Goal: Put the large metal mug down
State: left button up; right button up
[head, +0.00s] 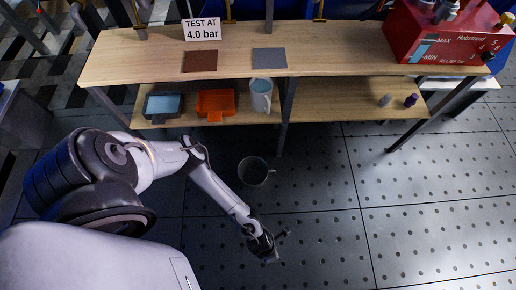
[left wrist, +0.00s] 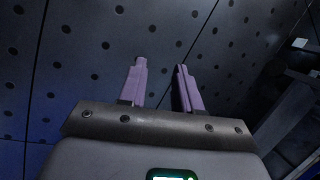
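A dark grey, metal-looking mug (head: 253,171) with a handle on its right shows in the head view, over the perforated floor in front of the shelves. Its open top faces up, and no gripper touches it. My left gripper (head: 280,240) is below and slightly right of this mug in the picture, apart from it. In the left wrist view my left gripper (left wrist: 163,88) has its two purple fingers apart with nothing between them, and only floor behind. My right gripper is not in view.
The bench's upper shelf (head: 340,38) holds a brown mat (head: 200,62), a grey mat (head: 269,58), a sign (head: 202,29) and a red unit (head: 440,35). An orange tray (head: 215,104) and a dark tray (head: 163,105) are on the lower shelf (head: 335,103). Its middle right is clear.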

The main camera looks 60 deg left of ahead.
pick_arm(q)
jog(key=w+d+r+n+t+h, duration=0.1)
jog(key=w+d+r+n, duration=0.2)
jog(key=d+r+n, duration=0.75)
jog(key=w+a+r+n+t, duration=0.1)
jog(key=w+a+r+n, duration=0.4)
jog(key=r+n, duration=0.4)
jog(key=s+a+r+n+y, duration=0.2)
jog(key=a+r+n, duration=0.2)
jog(key=a+n, duration=0.4)
jog(key=s+a+r+n+y, duration=0.2)
jog(key=a+r+n, duration=0.3)
jog(key=a, duration=1)
jog(key=n, duration=0.3)
jog(key=shift+s+a+r+g, duration=0.3)
jog(key=shift+a, duration=0.05)
